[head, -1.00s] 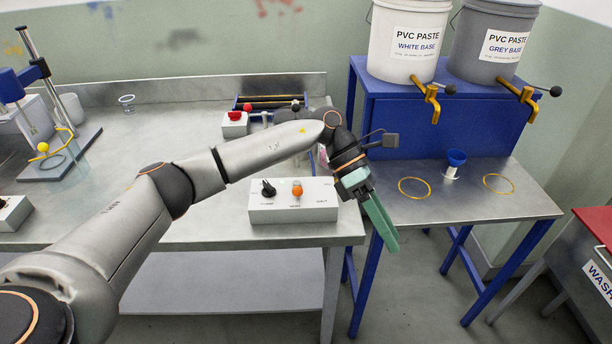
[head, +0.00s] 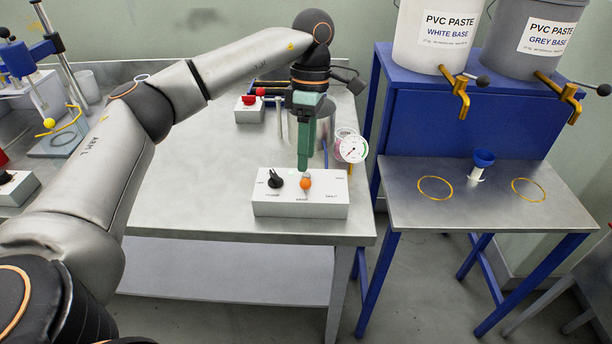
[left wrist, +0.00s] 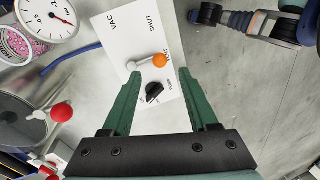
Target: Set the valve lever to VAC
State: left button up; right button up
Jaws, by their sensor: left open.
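The white valve box (head: 300,206) sits near the front right of the metal bench. Its lever has an orange knob (head: 305,183) and a black pump dial (head: 276,180) stands left of it. In the left wrist view the lever's orange knob (left wrist: 159,60) points towards the VENT label, away from the VAC label (left wrist: 119,25) at the box's other end. My left gripper (head: 304,166) is open, fingers down, just above the lever. In the left wrist view its green fingers (left wrist: 159,76) straddle the knob's line; contact cannot be told.
A round gauge (head: 352,149) stands behind the box, near a metal vessel. To the right is a blue stand (head: 430,115) with two paste buckets. The bench left of the box is clear.

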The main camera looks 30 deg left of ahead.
aim_at(305, 179)
pick_arm(q)
jog(key=shift+s+d+f, duration=0.1)
jog(key=shift+s+f, duration=0.05)
jog(key=shift+f, duration=0.75)
jog(key=shift+s+d+f, duration=0.1)
jog(key=shift+s+f, duration=0.05)
jog(key=shift+f, duration=0.75)
jog(key=shift+s+f, duration=0.15)
jog(key=shift+f, duration=0.75)
grip_shut()
